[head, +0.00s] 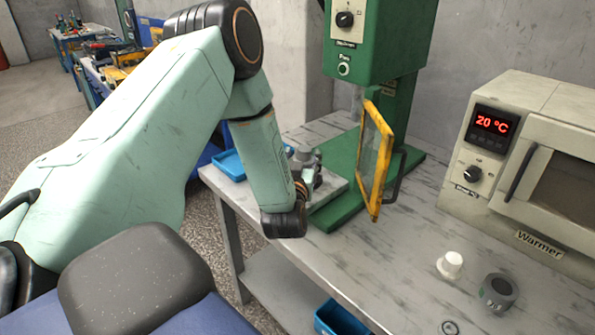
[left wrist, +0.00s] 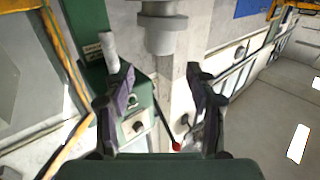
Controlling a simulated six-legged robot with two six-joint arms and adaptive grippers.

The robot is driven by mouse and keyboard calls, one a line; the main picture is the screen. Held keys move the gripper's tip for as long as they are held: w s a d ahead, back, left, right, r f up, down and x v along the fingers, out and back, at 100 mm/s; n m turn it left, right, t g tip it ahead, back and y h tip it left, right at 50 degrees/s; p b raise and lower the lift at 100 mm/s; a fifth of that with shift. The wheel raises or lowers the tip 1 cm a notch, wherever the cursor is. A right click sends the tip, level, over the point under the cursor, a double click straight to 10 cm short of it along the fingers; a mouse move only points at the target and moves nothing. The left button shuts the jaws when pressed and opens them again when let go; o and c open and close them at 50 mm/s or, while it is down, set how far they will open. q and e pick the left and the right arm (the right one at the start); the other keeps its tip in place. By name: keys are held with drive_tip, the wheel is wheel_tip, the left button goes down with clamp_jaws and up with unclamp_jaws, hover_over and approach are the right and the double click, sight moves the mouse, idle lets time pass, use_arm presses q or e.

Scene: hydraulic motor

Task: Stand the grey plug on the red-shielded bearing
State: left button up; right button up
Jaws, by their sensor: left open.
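In the left wrist view, which is upside down, the grey piece (left wrist: 160,35) is at the top, ahead of the fingers. My left gripper (left wrist: 163,75) is open and empty, its two fingers apart with a clear gap. In the head view the left gripper (head: 306,187) is low beside the grey piece, partly hidden by its own wrist. No red shield shows on any part, so I cannot identify the red-shielded bearing. My right gripper is out of view.
A green press (head: 380,45) with a yellow-framed guard (head: 375,160) stands close to my left gripper. A warmer (head: 535,100) is at the right. A white plug (head: 451,264), a dark grey cylinder (head: 498,292) and a small ring (head: 450,327) lie front right. A blue tray (head: 230,163) is behind my arm.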

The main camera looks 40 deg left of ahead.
use_arm(q)
drive_tip(key=v, duration=0.8)
drive_tip(key=shift+a+f, duration=0.1)
drive_tip(key=shift+f, duration=0.05)
